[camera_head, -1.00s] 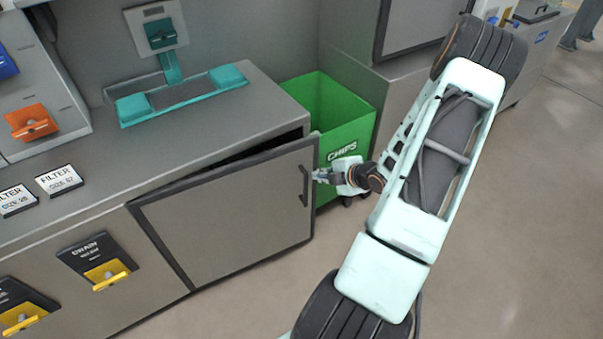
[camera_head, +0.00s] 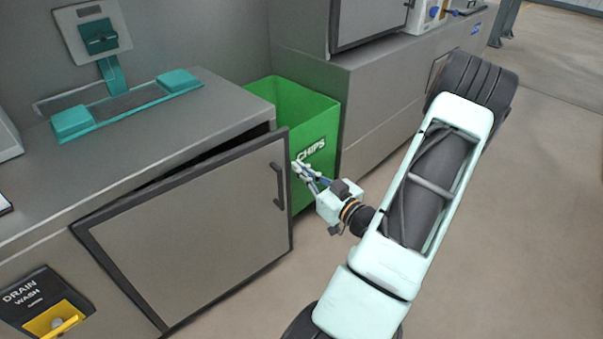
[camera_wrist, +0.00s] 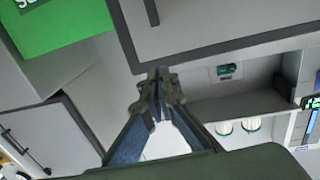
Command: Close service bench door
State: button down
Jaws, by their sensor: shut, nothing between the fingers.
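The service bench door (camera_head: 195,238) is a grey panel with a dark frame, hinged at its left side. It stands ajar, with a dark gap along its top edge under the bench top (camera_head: 150,140). Its dark vertical handle (camera_head: 278,185) is near the right edge. My gripper (camera_head: 297,170) is shut and empty, just right of the handle and near the door's free edge; I cannot tell whether it touches. In the wrist view my gripper (camera_wrist: 158,74) points at the dark-framed edge of a grey panel (camera_wrist: 215,25), likely the door.
A green chips bin (camera_head: 310,120) stands right behind the door's free edge. A grey cabinet (camera_head: 390,100) is further right. The drain wash panel (camera_head: 45,300) is left of the door. The floor (camera_head: 530,220) on the right is clear.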

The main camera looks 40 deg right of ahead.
aim_at(271, 145)
jog(key=w+b, duration=0.1)
jog(key=w, duration=0.9)
jog(key=shift+w+d+b, duration=0.15)
jog(key=shift+b, duration=0.2)
